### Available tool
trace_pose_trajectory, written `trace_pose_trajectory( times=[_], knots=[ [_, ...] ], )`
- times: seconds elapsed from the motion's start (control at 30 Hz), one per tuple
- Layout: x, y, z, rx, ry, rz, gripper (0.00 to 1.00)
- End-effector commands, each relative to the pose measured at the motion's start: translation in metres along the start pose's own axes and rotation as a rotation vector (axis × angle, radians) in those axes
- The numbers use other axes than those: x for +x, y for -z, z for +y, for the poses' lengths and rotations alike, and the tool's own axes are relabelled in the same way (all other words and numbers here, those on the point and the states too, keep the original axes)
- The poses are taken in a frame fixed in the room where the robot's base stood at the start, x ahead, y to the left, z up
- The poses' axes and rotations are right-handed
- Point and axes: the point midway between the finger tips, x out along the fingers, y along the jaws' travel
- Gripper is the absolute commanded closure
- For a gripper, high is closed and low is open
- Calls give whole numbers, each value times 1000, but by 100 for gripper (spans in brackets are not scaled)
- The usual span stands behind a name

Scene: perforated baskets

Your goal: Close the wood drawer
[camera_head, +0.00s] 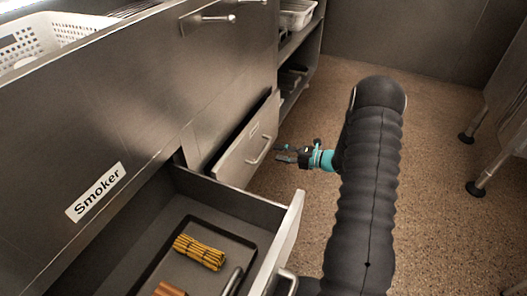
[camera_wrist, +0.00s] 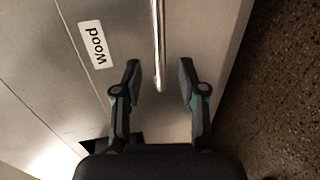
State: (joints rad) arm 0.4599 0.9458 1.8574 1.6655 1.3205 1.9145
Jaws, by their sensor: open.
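The wood drawer (camera_head: 240,150) is the farther of two open drawers in the head view. It is pulled partly out, with a grey front, a small label and a bar handle (camera_head: 262,150). My gripper (camera_head: 282,153) is open just in front of the drawer front. In the wrist view the handle (camera_wrist: 158,45) runs down between the fingers of my gripper (camera_wrist: 160,72). A gap shows on both sides.
A nearer drawer (camera_head: 290,235) stands wide open, holding a dark tray (camera_head: 225,233) with a yellow bundle (camera_head: 199,252). A "Smoker" label (camera_head: 95,191) is on the cabinet. A white perforated basket (camera_head: 60,30) sits on top. Table legs (camera_head: 485,180) stand at the right; the floor between is clear.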

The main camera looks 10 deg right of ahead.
Motion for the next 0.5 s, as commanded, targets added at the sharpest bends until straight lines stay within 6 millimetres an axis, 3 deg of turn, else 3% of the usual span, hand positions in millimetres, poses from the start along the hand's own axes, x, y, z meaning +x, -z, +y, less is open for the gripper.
trace_pose_trajectory(
  times=[0.2,0.5],
  knots=[
    [42,2,0,-2,0,6,59],
    [71,2,0,-2,0,5,59]
  ],
)
